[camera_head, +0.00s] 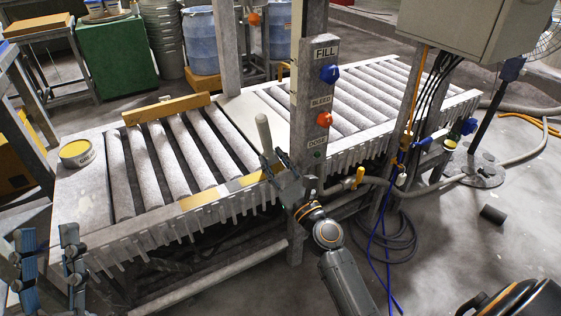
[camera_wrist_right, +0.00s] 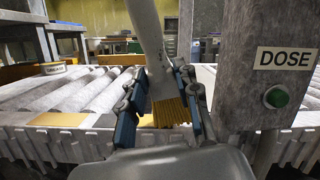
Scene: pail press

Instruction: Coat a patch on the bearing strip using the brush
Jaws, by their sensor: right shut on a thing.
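My right gripper (camera_head: 280,172) is shut on the brush, whose pale handle (camera_head: 263,131) points up beside the control post. In the right wrist view the brush's yellow bristles (camera_wrist_right: 171,112) hang down between the blue-padded fingers, just above or touching the front rail; I cannot tell which. The front rail, seemingly the bearing strip (camera_head: 150,221), runs along the conveyor's near edge. It carries a yellow patch (camera_head: 203,195) left of the brush, and more yellow shows right by the gripper. My left gripper (camera_head: 50,264) is open and empty at the lower left.
An open tin (camera_head: 77,153) with yellow content stands on the conveyor's left end plate. A yellow wooden bar (camera_head: 166,109) lies across the rollers' far side. The control post (camera_head: 309,110) with knobs and a green button stands close right of my right gripper. Hoses hang further right.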

